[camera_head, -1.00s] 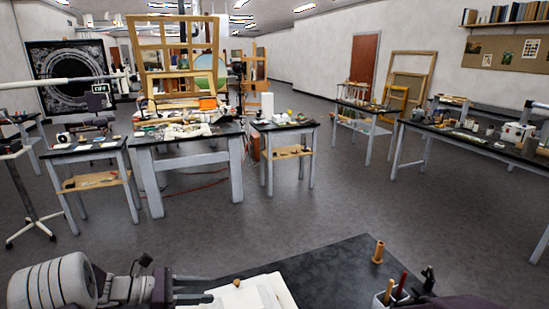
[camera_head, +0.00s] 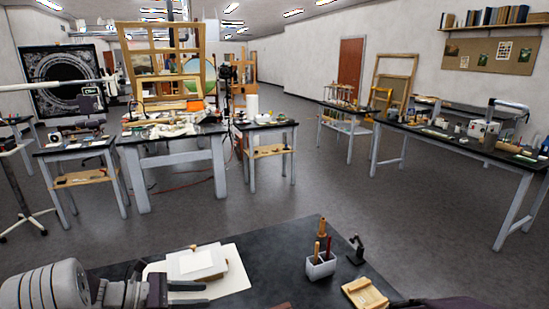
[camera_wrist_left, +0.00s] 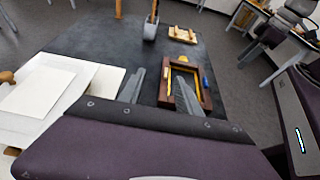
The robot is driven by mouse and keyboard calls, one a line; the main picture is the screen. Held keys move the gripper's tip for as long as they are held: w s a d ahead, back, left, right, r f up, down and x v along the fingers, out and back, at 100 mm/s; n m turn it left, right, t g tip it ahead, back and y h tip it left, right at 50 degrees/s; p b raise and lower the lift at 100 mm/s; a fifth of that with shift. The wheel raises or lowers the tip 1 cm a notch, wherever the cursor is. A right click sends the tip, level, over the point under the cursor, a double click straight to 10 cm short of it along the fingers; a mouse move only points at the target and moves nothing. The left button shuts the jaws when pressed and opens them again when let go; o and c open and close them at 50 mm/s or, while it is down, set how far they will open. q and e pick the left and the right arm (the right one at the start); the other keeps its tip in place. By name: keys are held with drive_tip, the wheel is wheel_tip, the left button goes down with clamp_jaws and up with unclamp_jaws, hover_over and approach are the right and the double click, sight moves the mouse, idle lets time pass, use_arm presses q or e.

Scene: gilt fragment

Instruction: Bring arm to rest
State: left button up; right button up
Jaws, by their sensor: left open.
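My left gripper (camera_head: 190,293) comes in at the bottom left of the head view, with its two dark fingers apart and nothing between them. It also shows in the left wrist view (camera_wrist_left: 160,92), above the dark bench. In the head view its fingers lie by the near edge of a white pad (camera_head: 198,262) on a larger cream sheet (camera_head: 232,280). The pad also shows at the left of the left wrist view (camera_wrist_left: 35,90). My right gripper is not seen.
The black bench (camera_head: 285,240) carries a grey tool holder (camera_head: 321,267), a dark stand (camera_head: 356,250) and a wooden piece (camera_head: 365,294). In the left wrist view a brown frame (camera_wrist_left: 204,88) lies behind the fingers. Other tables stand beyond open floor (camera_head: 300,195).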

use_arm(q)
drive_tip(key=s+d+r+m+g, duration=0.2)
drive_tip(key=d+r+m+g, duration=0.15)
drive_tip(key=d, duration=0.55)
drive_tip(key=s+d+f+m+g+y, duration=0.25)
drive_tip(key=s+d+m, duration=0.3)
drive_tip(key=s, duration=0.45)
drive_tip(key=s+a+f+m+y, duration=0.2)
drive_tip(key=s+a+m+y, duration=0.1)
drive_tip(key=m, duration=0.1)
drive_tip(key=s+a+f+m+y, duration=0.2)
drive_tip(key=a+f+m+y, duration=0.1)
drive_tip(key=a+m, duration=0.1)
drive_tip(key=s+a+f+m+t+y, duration=0.1)
drive_tip(key=s+a+f+m+y, duration=0.1)
drive_tip(key=s+a+m+y, duration=0.1)
drive_tip(key=shift+s+a+f+m+y, duration=0.3)
drive_tip(key=shift+a+f+m+y, duration=0.05)
drive_tip(key=shift+a+m, duration=0.1)
drive_tip(key=shift+w+a+m+t, duration=0.2)
drive_tip(key=shift+w+m, duration=0.15)
drive_tip(key=shift+w, duration=0.05)
drive_tip(key=shift+w+a+m+t, duration=0.2)
drive_tip(key=shift+w+m, duration=0.1)
drive_tip(key=shift+w, duration=0.1)
drive_tip(key=shift+w+d, duration=0.15)
drive_tip(key=shift+w, duration=0.2)
